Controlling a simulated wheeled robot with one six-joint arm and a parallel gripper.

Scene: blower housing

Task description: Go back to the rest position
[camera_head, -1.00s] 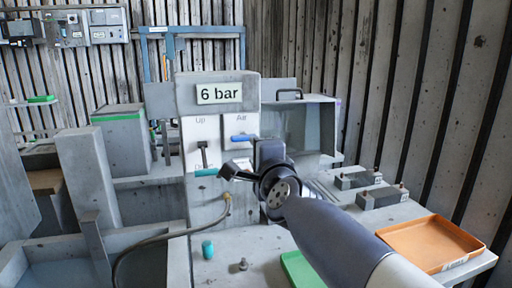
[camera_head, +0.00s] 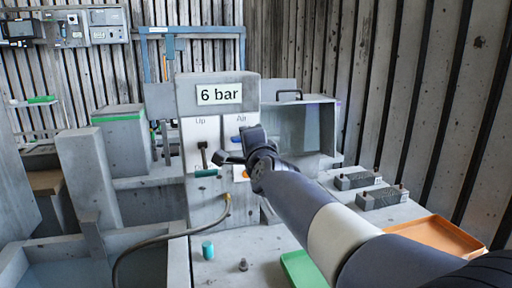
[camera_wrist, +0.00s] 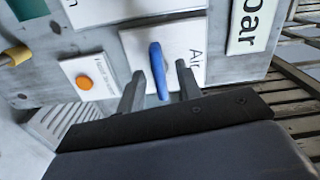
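My gripper (camera_head: 230,158) is in front of the grey "6 bar" panel (camera_head: 218,91) in the head view, with my arm running down to the lower right. In the wrist view my gripper (camera_wrist: 158,70) is open, its two fingers apart. The blue lever (camera_wrist: 158,72) on the "Air" plate shows between the fingers; I see no contact. In the head view the blue lever (camera_head: 237,139) is partly hidden behind my wrist.
An orange button (camera_wrist: 84,84) is beside the lever. A black lever (camera_head: 203,152) is on the "Up" plate. A hose (camera_head: 150,240), a teal cylinder (camera_head: 207,250), a green tray (camera_head: 300,270) and an orange tray (camera_head: 438,234) are below. A grey box (camera_head: 305,125) stands right.

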